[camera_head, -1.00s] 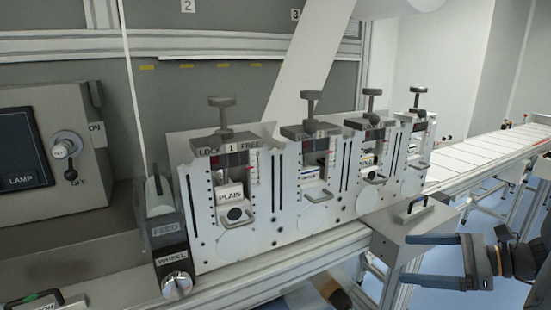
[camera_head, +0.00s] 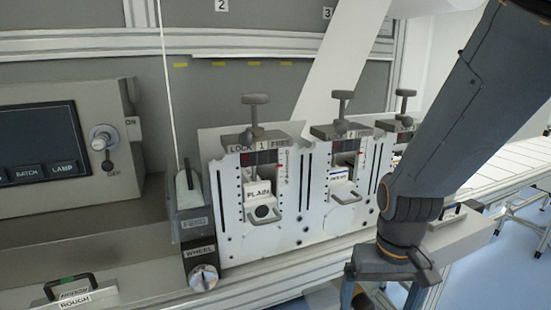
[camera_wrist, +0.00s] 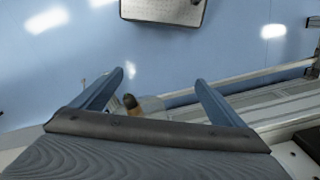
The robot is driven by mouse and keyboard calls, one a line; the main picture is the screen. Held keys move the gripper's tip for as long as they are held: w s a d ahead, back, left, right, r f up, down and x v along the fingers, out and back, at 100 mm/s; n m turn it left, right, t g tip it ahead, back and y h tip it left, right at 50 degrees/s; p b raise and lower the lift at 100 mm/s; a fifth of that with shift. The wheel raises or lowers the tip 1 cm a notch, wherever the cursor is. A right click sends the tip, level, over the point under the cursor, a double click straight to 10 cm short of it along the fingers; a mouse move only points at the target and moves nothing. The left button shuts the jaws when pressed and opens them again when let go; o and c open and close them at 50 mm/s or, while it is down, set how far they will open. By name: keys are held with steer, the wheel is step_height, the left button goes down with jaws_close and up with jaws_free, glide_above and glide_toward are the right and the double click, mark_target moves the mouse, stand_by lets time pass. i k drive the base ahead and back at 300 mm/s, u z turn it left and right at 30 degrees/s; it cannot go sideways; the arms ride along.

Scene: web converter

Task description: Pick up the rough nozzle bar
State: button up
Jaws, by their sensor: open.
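The rough nozzle bar (camera_head: 80,293) is at the lower left of the head view, a grey bar with a dark handle and a white ROUGH label. Its lower part is cut off by the picture edge. My gripper (camera_head: 380,298) is at the lower right of the head view, far to the right of the bar, pointing down in front of the machine. In the wrist view my gripper (camera_wrist: 160,82) has its two blue-grey fingers wide apart with nothing held between them. The bar is not seen in the wrist view.
The WHEEL knob (camera_head: 203,278) juts out between bar and gripper. A brown-tipped cylinder (camera_wrist: 132,102) lies below the fingers in the wrist view.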

mark_target(95, 291)
steer(key=u, duration=1.95)
steer(key=i, duration=0.65)
